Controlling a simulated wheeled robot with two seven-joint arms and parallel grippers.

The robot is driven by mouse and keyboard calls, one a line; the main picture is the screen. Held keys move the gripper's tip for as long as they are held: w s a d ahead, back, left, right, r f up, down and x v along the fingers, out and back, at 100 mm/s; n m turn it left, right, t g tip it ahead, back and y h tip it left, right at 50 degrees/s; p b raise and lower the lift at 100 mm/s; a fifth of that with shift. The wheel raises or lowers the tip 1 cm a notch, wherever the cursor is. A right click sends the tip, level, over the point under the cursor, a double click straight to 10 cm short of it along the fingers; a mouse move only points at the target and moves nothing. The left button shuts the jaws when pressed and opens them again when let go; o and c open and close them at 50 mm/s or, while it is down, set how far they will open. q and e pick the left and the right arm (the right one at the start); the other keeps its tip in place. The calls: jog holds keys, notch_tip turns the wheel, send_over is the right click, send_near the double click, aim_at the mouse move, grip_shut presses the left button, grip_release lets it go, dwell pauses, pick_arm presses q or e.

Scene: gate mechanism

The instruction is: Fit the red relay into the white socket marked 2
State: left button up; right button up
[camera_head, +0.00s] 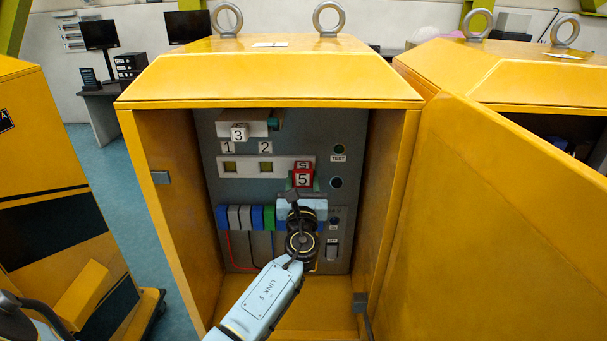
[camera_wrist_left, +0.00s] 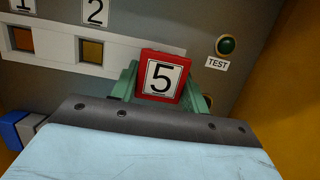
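The red relay (camera_head: 303,178), marked 5, is between the green fingers of my left gripper (camera_head: 302,185). It also shows in the left wrist view (camera_wrist_left: 163,77), with a finger close against each side. The white socket strip (camera_head: 245,174) is on the grey panel behind. Its dark yellowish openings sit below the labels 1 and 2. The socket under label 2 (camera_head: 265,166) looks empty and lies left of the relay; it shows in the wrist view too (camera_wrist_left: 91,51). The relay hides the strip's right part. My right gripper is not in view.
A white block marked 3 (camera_head: 239,133) sits at a ledge above the sockets. Blue, grey and green modules (camera_head: 246,217) line the lower left. A TEST button (camera_head: 339,149) is at the right. Yellow cabinet walls (camera_head: 171,190) and an open door (camera_head: 500,200) flank the space.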

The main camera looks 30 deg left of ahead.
aim_at(302, 178)
pick_arm(q)
jog(key=shift+c, duration=0.8)
jog(key=shift+s+d, duration=0.15)
jog(key=shift+s, duration=0.1)
jog(key=shift+s+d+p, duration=0.35)
jog(key=shift+s+d, duration=0.1)
jog(key=shift+s, duration=0.25)
jog(key=shift+s+d+p, duration=0.35)
jog(key=shift+s+d, duration=0.1)
jog(key=shift+s, duration=0.3)
jog(key=shift+s+d+p, duration=0.35)
jog(key=shift+s+d, duration=0.1)
jog(key=shift+s, duration=0.25)
jog(key=shift+a, duration=0.1)
jog(key=s+a+p, duration=0.2)
jog(key=s+a, duration=0.5)
jog(key=shift+w+a+b, duration=0.35)
jog(key=shift+w+a, duration=0.15)
jog(key=shift+w, duration=0.35)
jog(key=shift+w+a+b, duration=0.3)
jog(key=shift+w+a, duration=0.15)
jog(key=shift+w, duration=0.35)
jog(key=shift+w+a+b, duration=0.35)
jog(key=shift+w+a, duration=0.15)
jog(key=shift+w, duration=0.35)
